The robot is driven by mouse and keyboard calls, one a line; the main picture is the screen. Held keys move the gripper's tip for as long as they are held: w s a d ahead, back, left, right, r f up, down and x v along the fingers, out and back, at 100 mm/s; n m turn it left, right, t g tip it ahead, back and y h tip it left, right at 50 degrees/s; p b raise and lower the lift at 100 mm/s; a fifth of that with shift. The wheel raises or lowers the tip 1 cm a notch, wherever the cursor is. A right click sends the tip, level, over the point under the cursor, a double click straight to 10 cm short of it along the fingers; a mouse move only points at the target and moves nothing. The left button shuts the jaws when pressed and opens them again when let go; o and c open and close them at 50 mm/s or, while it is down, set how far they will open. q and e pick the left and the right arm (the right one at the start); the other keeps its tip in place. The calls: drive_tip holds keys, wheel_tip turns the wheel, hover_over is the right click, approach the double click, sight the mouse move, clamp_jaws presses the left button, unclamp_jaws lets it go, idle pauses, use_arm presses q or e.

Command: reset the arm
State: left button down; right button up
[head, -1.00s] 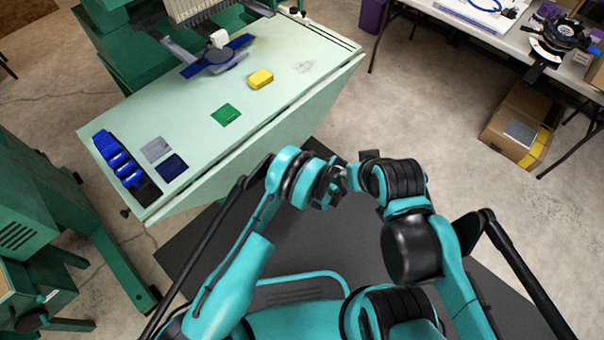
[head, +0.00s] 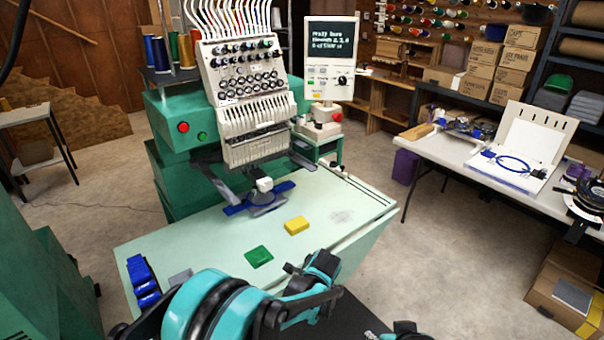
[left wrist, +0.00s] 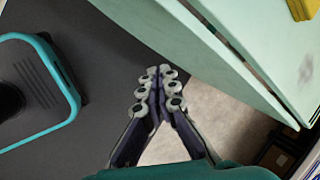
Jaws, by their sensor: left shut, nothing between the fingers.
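My left arm comes in at the bottom of the head view, in front of the near edge of the pale green table (head: 340,215). My left gripper (head: 322,268) is partly hidden there by its own links. In the left wrist view the left gripper (left wrist: 160,88) has its fingertips together, with nothing between them. It hangs clear of the table edge, over the dark mat and concrete floor. Of my right arm only a small dark part (head: 405,330) shows at the bottom edge of the head view; its fingers cannot be made out.
A multi-needle embroidery machine (head: 245,95) stands behind. A grey table (head: 450,155) and a cardboard box (head: 562,290) are at right. Open floor lies between the tables.

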use_arm(q)
drive_tip(key=s+a+r+n+h, duration=0.1)
drive_tip(key=s+a+r+n, duration=0.75)
drive_tip(key=a+r, duration=0.45)
drive_tip(key=s+a+r+n+t, duration=0.1)
drive_tip(key=s+a+n, duration=0.2)
drive_tip(key=s+n, duration=0.2)
drive_tip(key=s+a+r+n+t, duration=0.1)
drive_tip(key=s+a+n, duration=0.3)
drive_tip(key=s, duration=0.6)
drive_tip(key=shift+s+r+n+t+h, duration=0.15)
drive_tip(key=shift+r+n+t+h, duration=0.2)
drive_tip(key=shift+r+n, duration=0.4)
drive_tip(key=shift+w, duration=0.2)
